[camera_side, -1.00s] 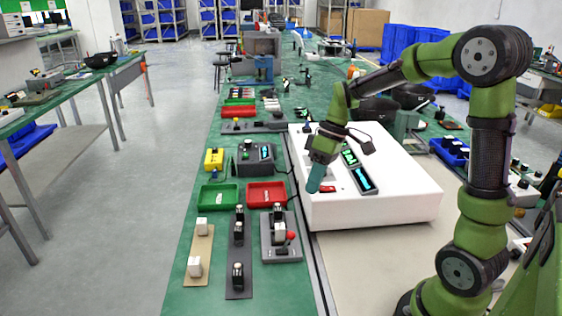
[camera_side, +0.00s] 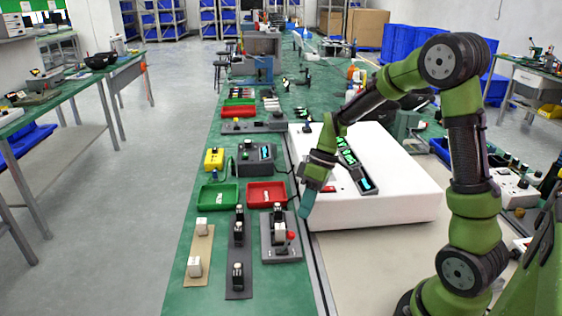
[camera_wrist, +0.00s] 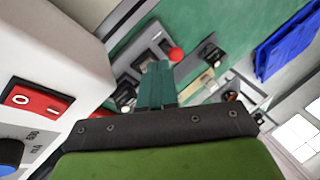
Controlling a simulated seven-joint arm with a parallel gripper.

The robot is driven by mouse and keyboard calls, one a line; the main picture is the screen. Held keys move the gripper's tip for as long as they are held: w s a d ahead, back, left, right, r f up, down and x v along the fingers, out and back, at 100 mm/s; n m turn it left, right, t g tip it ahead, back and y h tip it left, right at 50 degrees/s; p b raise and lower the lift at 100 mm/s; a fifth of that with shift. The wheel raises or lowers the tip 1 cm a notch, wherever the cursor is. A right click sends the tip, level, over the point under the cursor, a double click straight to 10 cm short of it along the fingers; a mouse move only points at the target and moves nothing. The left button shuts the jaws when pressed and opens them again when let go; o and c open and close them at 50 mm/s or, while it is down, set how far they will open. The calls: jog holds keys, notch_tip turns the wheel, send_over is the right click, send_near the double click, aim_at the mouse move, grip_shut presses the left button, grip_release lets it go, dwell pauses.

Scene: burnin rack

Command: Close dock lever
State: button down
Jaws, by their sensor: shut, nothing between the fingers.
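The dock (camera_side: 283,255) is a grey base on the green bench, with a white and black block (camera_side: 279,233) in it. Its lever ends in a red ball knob (camera_side: 291,235), on the dock's right side. My gripper (camera_side: 304,214) has teal fingers, shut and empty, pointing down above and right of the dock, apart from the knob in the side view. In the wrist view the red knob (camera_wrist: 176,54) shows just beyond and right of the fingertips (camera_wrist: 158,66). The fingers hide part of the dock there, and I cannot tell the lever's exact tilt.
A white instrument case (camera_side: 385,205) stands close to the right of my gripper. A red tray (camera_side: 266,195) and a green tray (camera_side: 218,196) lie behind the dock. A dark strip (camera_side: 238,262) and a tan strip (camera_side: 200,250) carrying blocks lie to its left.

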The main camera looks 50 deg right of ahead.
jog(key=shift+x, duration=2.05)
jog(key=shift+w+a+r+g+h, duration=0.35)
jog(key=shift+w+a+g+h, duration=0.15)
jog(key=shift+g+h, duration=0.1)
jog(key=shift+w+a+r+g+h, duration=0.2)
jog(key=shift+w+a+g+h, duration=0.2)
jog(key=shift+g+h, duration=0.1)
jog(key=shift+w+a+r+m+g+h, duration=0.1)
jog(key=shift+w+a+m+g+h, duration=0.3)
jog(key=shift+w+a+g+h, duration=0.6)
jog(key=shift+a, duration=0.1)
jog(key=shift+r, duration=0.2)
jog(key=shift+r, duration=0.7)
